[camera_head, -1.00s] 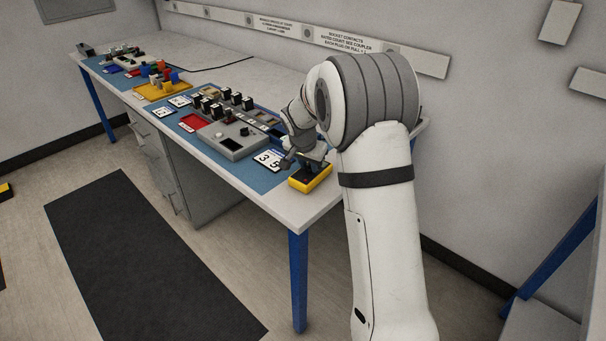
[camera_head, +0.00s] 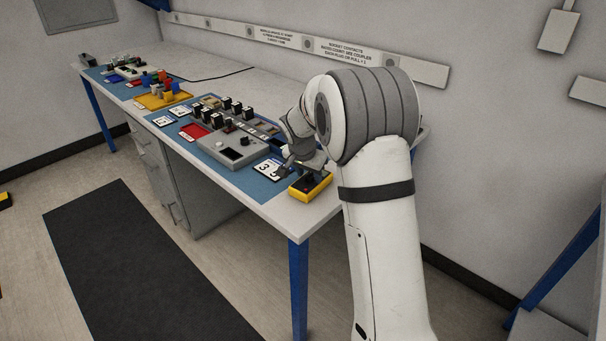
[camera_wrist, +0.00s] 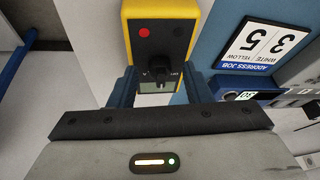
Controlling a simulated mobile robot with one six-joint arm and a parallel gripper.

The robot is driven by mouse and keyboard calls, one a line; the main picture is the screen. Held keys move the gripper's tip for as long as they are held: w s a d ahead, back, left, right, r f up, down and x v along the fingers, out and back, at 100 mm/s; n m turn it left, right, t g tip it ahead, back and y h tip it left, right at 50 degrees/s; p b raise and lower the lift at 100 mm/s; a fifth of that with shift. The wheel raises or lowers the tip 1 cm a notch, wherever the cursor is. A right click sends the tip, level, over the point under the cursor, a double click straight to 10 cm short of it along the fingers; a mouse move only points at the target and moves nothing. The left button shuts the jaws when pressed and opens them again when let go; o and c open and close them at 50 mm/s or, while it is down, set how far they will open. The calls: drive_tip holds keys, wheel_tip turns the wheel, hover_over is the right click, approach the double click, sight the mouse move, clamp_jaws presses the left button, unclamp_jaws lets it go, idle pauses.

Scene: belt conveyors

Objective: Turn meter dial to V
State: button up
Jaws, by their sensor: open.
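The yellow meter with a black face (camera_head: 312,187) lies near the front corner of the workbench. The wrist view shows its yellow body (camera_wrist: 190,11), a red spot, a second round spot, a black dial (camera_wrist: 158,73) and a small pale display. Small white marks flank the dial, but I cannot read them surely or tell its exact setting. My gripper (camera_wrist: 159,80) is open, with one finger on each side of the meter's dial end. I cannot tell whether the fingers touch it. In the head view my gripper (camera_head: 308,165) is just above the meter, partly hiding it.
A white number card (camera_wrist: 263,45) lies beside the meter on a blue mat. A grey unit (camera_head: 236,148) with several black knobs stands further left. A red tray (camera_head: 194,131) and yellow tray (camera_head: 160,100) lie beyond. Bare bench surrounds the near corner.

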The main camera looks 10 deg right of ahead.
drive_tip(key=v, duration=0.7)
drive_tip(key=shift+s+r, duration=0.15)
drive_tip(key=shift+r, duration=0.25)
drive_tip(key=s+d+r+n+y+p, duration=0.15)
drive_tip(key=s+r, duration=0.25)
drive_tip(key=s, duration=0.4)
drive_tip(key=s+r+n+p, duration=0.2)
drive_tip(key=s+r+p, duration=0.15)
drive_tip(key=s, duration=0.55)
drive_tip(key=s+a+n+g+y+p, duration=0.1)
drive_tip(key=s+n, duration=0.3)
drive_tip(key=s, duration=1.3)
drive_tip(key=shift+s+r+n+p, duration=0.35)
drive_tip(key=shift+r+p, duration=0.1)
drive_tip(key=shift+p, duration=0.1)
